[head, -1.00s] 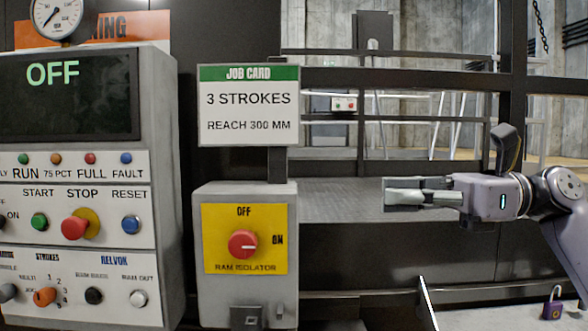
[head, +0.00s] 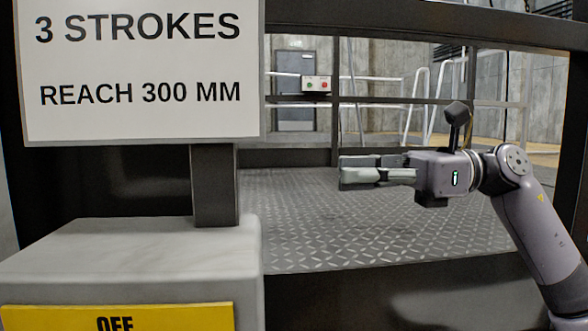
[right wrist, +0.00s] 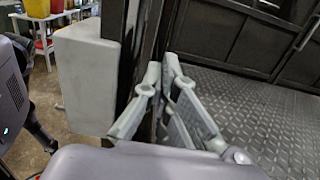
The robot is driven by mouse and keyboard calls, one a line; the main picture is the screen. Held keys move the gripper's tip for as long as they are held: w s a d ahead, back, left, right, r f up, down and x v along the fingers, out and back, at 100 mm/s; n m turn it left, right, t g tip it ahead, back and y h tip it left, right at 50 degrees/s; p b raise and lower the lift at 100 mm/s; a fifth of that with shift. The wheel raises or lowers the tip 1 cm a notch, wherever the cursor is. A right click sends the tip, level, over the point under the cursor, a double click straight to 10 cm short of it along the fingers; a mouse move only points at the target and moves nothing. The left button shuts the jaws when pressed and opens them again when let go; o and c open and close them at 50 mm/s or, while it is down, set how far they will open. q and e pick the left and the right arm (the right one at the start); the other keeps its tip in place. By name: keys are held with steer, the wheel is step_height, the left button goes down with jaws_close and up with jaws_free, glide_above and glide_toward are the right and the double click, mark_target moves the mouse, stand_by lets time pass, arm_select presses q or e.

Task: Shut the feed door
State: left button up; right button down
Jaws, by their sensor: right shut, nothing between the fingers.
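My right gripper (head: 346,173) is in the middle right of the head view, pointing left, with its fingers together and nothing between them. It appears over the diamond-plate floor (head: 300,215) beyond the dark frame. In the right wrist view the fingertips (right wrist: 162,66) meet beside a dark upright post (right wrist: 150,40); I cannot tell whether they touch it. Dark framed panels (right wrist: 225,35) stand beyond the plate there. I cannot tell for sure which part is the feed door or how it stands. My left gripper is not in view.
The job card (head: 140,70) stands on a post above the grey isolator box (head: 130,260) at the left. A dark top beam (head: 420,22) crosses above the opening. The plate floor is clear.

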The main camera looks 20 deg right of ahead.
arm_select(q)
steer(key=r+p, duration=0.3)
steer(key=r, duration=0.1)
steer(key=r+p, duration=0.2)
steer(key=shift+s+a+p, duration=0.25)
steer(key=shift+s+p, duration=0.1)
arm_select(e)
steer(key=x, duration=1.3)
steer(key=shift+a, duration=0.3)
steer(key=shift+s, duration=0.1)
